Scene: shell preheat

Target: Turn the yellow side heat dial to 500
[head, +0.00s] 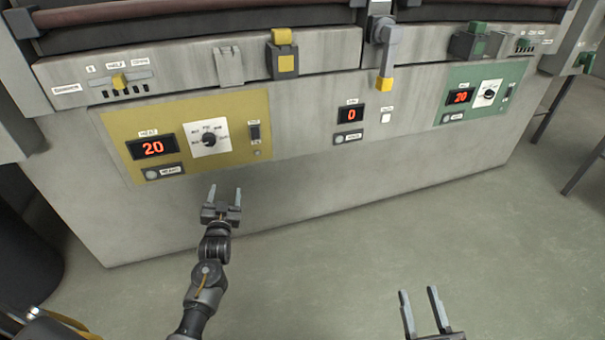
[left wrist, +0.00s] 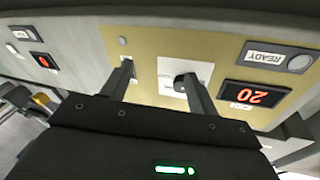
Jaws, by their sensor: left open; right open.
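The yellow side heat dial (head: 209,140) is a black knob on a white scale plate in the yellow panel (head: 120,122). The scale's small numbers are too blurred to read. The heat display (head: 153,148) left of it shows 20 in red. My left gripper (head: 224,194) is open and empty, below the dial and apart from it in the head view. In the left wrist view, which is upside down, the dial (left wrist: 181,83) shows between the open fingers (left wrist: 160,82), nearer the right one. My right gripper (head: 422,299) is open and empty at the bottom, far from the panels.
A black switch (head: 254,132) sits right of the dial, and a READY button (head: 152,174) is under the display. The middle display (head: 351,114) shows 0. The green panel (head: 455,80) has its own dial (head: 489,94) and a display (head: 460,97) reading 20. The floor (head: 330,260) in front is clear.

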